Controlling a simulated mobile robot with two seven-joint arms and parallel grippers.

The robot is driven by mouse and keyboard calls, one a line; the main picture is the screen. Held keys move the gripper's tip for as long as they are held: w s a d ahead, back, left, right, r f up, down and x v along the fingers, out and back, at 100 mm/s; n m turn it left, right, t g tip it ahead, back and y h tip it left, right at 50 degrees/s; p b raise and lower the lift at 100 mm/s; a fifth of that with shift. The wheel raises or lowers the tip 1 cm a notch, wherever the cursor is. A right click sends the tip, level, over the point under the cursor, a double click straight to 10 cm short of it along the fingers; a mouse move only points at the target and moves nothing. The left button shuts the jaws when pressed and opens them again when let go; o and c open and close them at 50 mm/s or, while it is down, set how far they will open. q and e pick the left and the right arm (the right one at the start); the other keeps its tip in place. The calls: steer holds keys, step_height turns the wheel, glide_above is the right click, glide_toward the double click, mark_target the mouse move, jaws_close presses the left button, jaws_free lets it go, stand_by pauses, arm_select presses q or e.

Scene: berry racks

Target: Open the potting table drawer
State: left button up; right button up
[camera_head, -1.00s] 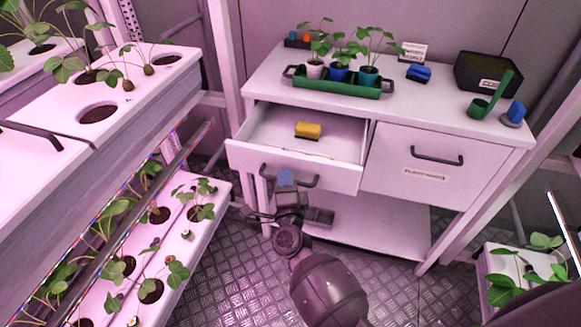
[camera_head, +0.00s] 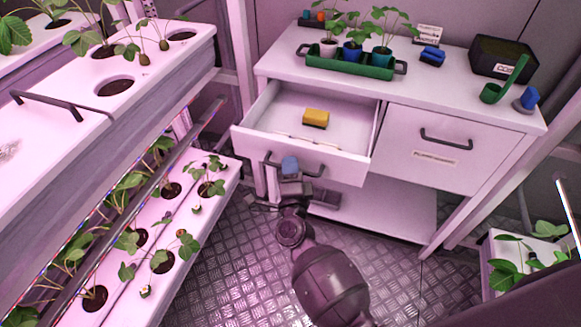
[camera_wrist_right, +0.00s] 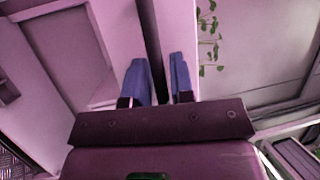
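The white potting table (camera_head: 270,65) stands ahead. Its left drawer (camera_head: 300,158) is pulled well out in the head view, with a yellow sponge (camera_head: 316,118) inside. My right gripper (camera_head: 290,167) is at that drawer's dark bar handle (camera_head: 318,172). In the right wrist view the gripper's blue fingers (camera_wrist_right: 160,82) lie close on either side of the handle bar (camera_wrist_right: 152,40) and appear shut on it. The table's right drawer (camera_head: 480,155) is closed. My left gripper is not in view.
On the tabletop stand a green tray (camera_head: 345,66) of potted seedlings, a black box (camera_head: 503,58), a green scoop (camera_head: 491,95) and blue items. A planted rack (camera_head: 150,70) runs along the left. A lower shelf (camera_head: 390,210) lies under the drawers. Metal floor is clear in front.

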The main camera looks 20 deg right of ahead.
steer(key=v, duration=1)
steer(key=shift+s, duration=0.4)
steer(key=shift+a+f, duration=0.1)
steer(key=shift+a, duration=0.05)
steer(key=s+d+f+n+g+y, duration=0.2)
steer(key=s+d+f+n+g, duration=0.1)
steer(key=s+d+n, duration=0.5)
steer(key=s+d+f+n+g+y+p, duration=0.1)
steer(key=s+d+f+n+g, duration=0.3)
steer(key=s+d+n, duration=0.4)
steer(key=s+n+g, duration=0.1)
steer(key=n, duration=0.3)
steer(key=shift+n+g+y, duration=0.3)
steer(key=shift+y, duration=0.1)
steer(key=shift+d+f, duration=0.15)
stand_by(1.0)
